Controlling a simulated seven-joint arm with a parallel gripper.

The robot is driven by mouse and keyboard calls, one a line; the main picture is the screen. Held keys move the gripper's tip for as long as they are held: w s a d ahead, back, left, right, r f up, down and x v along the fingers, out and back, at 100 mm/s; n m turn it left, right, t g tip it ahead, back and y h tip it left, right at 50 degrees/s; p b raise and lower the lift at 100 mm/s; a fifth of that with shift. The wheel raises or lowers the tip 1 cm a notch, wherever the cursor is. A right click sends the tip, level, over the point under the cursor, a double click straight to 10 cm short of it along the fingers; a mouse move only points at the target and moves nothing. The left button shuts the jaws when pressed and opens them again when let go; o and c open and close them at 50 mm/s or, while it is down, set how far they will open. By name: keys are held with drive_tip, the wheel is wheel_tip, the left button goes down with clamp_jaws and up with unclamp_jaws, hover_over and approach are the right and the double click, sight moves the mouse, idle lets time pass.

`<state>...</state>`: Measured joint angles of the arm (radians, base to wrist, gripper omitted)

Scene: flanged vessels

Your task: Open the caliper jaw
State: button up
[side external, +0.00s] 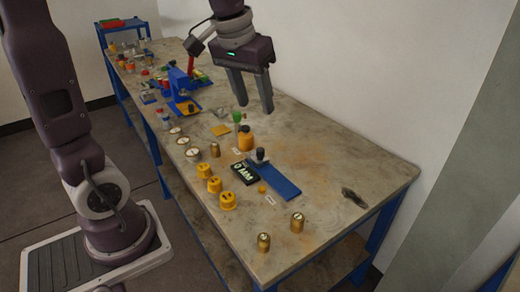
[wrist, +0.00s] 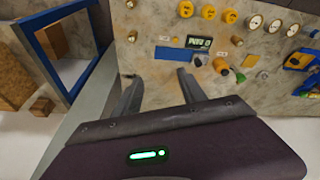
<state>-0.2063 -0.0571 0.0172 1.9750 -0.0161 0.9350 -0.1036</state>
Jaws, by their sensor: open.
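The caliper lies on the workbench. It has a black display block (side external: 245,172) reading 0 MM, a blue bar (side external: 278,184) and a dark upright knob (side external: 261,156) at the bar's far end. In the wrist view the display (wrist: 199,43), blue bar (wrist: 175,54) and dark knob (wrist: 198,61) show beyond my fingertips. My gripper (side external: 256,108) is open and empty, with its fingers pointing down, in the air above the bench and apart from the caliper. The wrist view shows its two fingers (wrist: 159,75) spread apart. The caliper's jaw faces are too small to make out.
The workbench (side external: 340,175) holds yellow knobs (side external: 227,200), round gauges (side external: 192,154), brass cylinders (side external: 297,222), an orange bottle (side external: 245,138) and a green-topped item (side external: 237,117) near the caliper. A blue fixture (side external: 182,90) stands farther back. A wall borders the bench's right side.

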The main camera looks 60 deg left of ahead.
drive_tip(key=w+a+f+n+g, duration=0.1)
drive_tip(key=w+a+f+n, duration=0.1)
drive_tip(key=w+a+f, duration=0.3)
drive_tip(key=n+g, duration=0.2)
drive_tip(key=n, duration=0.1)
hover_over(260, 149)
drive_tip(key=shift+h, duration=0.3)
wheel_tip(260, 149, down, 17)
drive_tip(key=shift+r, duration=0.1)
wheel_tip(260, 149, down, 7)
drive_tip(key=shift+f, duration=0.1)
clamp_jaws()
